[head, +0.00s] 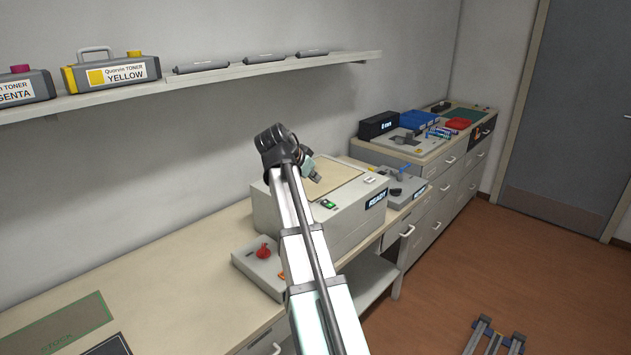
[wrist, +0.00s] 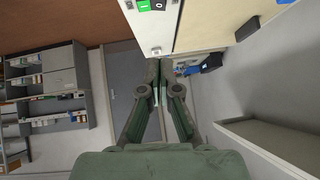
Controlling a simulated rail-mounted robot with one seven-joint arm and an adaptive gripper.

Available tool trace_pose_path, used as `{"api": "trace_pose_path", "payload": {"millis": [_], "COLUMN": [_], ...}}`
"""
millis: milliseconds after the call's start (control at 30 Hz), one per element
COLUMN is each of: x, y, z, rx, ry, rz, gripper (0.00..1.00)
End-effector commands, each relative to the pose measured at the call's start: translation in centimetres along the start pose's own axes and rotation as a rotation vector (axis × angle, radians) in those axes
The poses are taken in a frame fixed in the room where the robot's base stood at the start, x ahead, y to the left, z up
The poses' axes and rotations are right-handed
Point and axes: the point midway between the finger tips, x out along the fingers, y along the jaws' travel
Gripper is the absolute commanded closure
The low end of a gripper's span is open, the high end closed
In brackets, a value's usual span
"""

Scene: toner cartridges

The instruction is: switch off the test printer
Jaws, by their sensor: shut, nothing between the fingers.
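The printer (head: 335,228) is a cream box on the counter, with a tan panel on top and a lit READY display (head: 376,199) at its right end. A green-lit rocker switch (head: 328,204) sits on its top near the front edge. In the wrist view the switch (wrist: 151,5) shows a green half and a black half marked O, cut by the top edge. My gripper (head: 314,176) is above the printer, apart from the switch. In the wrist view my fingers (wrist: 165,62) are shut and empty, their tips overlapping the edge of the printer's pale surface.
A grey box with a red knob (head: 264,251) stands left of the printer. A grey unit with a blue lever (head: 402,175) and its own READY display stands right. A shelf (head: 215,77) with toner cartridges runs along the wall above. The counter at left is mostly clear.

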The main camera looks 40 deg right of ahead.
Motion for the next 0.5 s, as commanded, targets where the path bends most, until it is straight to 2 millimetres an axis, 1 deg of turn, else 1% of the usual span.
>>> {"api": "trace_pose_path", "payload": {"millis": [467,500], "x": [8.6,8.8], "y": [0.0,0.0], "z": [-0.2,0.5], "rx": [0.0,-0.002], "ry": [-0.002,-0.003], "rz": [0.002,0.001], "gripper": [1.0,1.0]}}
